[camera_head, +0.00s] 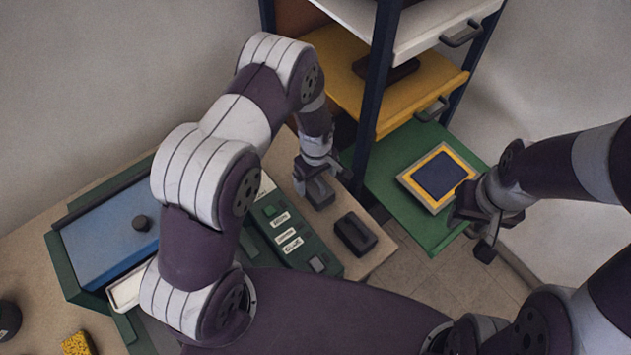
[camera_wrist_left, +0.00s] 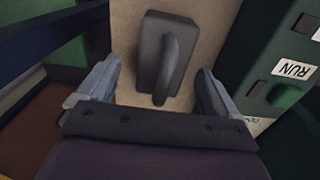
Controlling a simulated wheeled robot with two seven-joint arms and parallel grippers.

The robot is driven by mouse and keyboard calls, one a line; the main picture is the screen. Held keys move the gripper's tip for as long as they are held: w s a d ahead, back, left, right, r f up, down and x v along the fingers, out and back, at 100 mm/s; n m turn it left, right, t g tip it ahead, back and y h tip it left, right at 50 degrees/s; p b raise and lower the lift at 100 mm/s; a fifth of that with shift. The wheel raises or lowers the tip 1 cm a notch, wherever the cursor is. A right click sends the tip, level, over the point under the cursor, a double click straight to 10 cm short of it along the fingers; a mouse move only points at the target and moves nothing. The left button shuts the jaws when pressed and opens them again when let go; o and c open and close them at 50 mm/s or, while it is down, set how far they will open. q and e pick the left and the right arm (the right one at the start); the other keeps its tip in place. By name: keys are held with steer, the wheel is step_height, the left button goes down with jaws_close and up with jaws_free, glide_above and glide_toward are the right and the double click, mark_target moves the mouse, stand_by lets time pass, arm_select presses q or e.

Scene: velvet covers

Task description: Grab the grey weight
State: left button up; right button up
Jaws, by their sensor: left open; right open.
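The grey weight (camera_head: 355,234) is a dark block with a handle on top, standing on the tan tabletop near its right edge. In the left wrist view the weight (camera_wrist_left: 150,50) lies ahead, roughly between the lines of the two fingers. My left gripper (camera_head: 316,188) is open and empty, behind and to the left of the weight in the head view, with a gap between them. My right gripper (camera_head: 474,222) is open, over the right side of the green drawer, by a yellow-framed blue pad (camera_head: 438,175).
A green control panel (camera_head: 295,240) with labelled buttons stands left of the weight; its RUN label (camera_wrist_left: 293,68) shows in the wrist view. A shelf rack with a dark post (camera_head: 377,70) and pulled-out drawers stands behind. A yellow sponge (camera_head: 78,344) lies front left.

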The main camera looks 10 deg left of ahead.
mark_target(316, 185)
arm_select(q)
step_height(316, 185, down, 4)
steer(key=shift+s+a+r+p, duration=0.1)
steer(key=shift+p, duration=0.4)
steer(key=shift+f, duration=0.2)
steer(key=shift+s+r, duration=0.15)
steer(key=c, duration=0.8)
jaws_close()
steer(key=shift+w, duration=0.2)
